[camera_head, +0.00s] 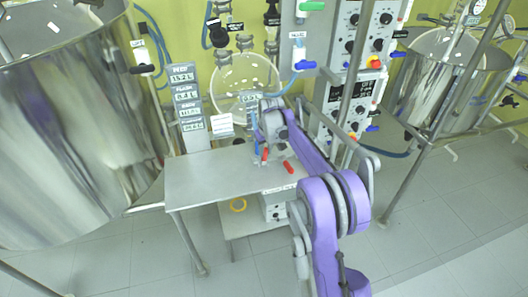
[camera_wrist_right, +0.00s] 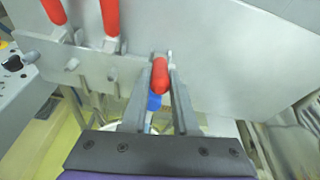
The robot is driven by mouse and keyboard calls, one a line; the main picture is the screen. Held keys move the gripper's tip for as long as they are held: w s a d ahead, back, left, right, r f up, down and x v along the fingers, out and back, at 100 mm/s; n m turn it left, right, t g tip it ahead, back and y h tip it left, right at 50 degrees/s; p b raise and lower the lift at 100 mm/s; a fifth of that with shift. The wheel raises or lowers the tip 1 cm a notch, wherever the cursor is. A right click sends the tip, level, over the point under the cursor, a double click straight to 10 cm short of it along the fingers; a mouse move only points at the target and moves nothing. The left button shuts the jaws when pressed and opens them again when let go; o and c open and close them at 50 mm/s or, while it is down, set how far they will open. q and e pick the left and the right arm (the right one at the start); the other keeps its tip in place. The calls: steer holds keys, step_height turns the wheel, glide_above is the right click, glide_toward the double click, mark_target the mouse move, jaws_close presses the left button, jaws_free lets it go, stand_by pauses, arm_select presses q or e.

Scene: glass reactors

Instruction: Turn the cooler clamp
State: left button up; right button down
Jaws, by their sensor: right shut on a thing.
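In the right wrist view, a short red handle (camera_wrist_right: 159,78), seemingly the cooler clamp's, sits between the two grey fingers of my right gripper (camera_wrist_right: 160,92), which is shut on it. A small blue part (camera_wrist_right: 154,102) shows just below the handle. The rest of the clamp is hidden by the fingers. In the head view my right gripper (camera_head: 265,125) is at the rear of the metal table, in front of the panel; its fingertips are hard to make out. My left gripper is not in view.
Two red handles (camera_wrist_right: 110,18) stand on the grey plate in the wrist view. Red handles (camera_head: 288,167) also show by the table (camera_head: 205,180). A large steel vessel (camera_head: 70,130) fills the left, another vessel (camera_head: 435,75) stands right. Control boxes (camera_head: 350,95) are close right of my gripper.

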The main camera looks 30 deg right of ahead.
steer(key=s+f+t+b, duration=0.1)
steer(key=t+b, duration=0.1)
steer(key=s+f+t+h+b, duration=0.1)
steer(key=s+t+b, duration=0.1)
steer(key=s+a+f+t+b, duration=0.1)
steer(key=t+b, duration=0.1)
steer(key=shift+s+f+h, duration=0.15)
steer(key=shift+s+h, duration=0.15)
steer(key=shift+s, duration=0.1)
steer(key=shift+s+a+f+t+b, duration=0.15)
steer(key=shift+s+f+t+b, duration=0.4)
steer(key=shift+t, duration=0.45)
steer(key=shift+s+a+f+t+h, duration=0.15)
steer(key=shift+f+t+h, duration=0.25)
steer(key=shift+t, duration=0.2)
steer(key=shift+s+f+t, duration=0.2)
steer(key=shift+f+t, duration=0.35)
steer(key=shift+t, duration=0.35)
steer(key=shift+f, duration=0.1)
steer(key=c, duration=0.7)
jaws_free()
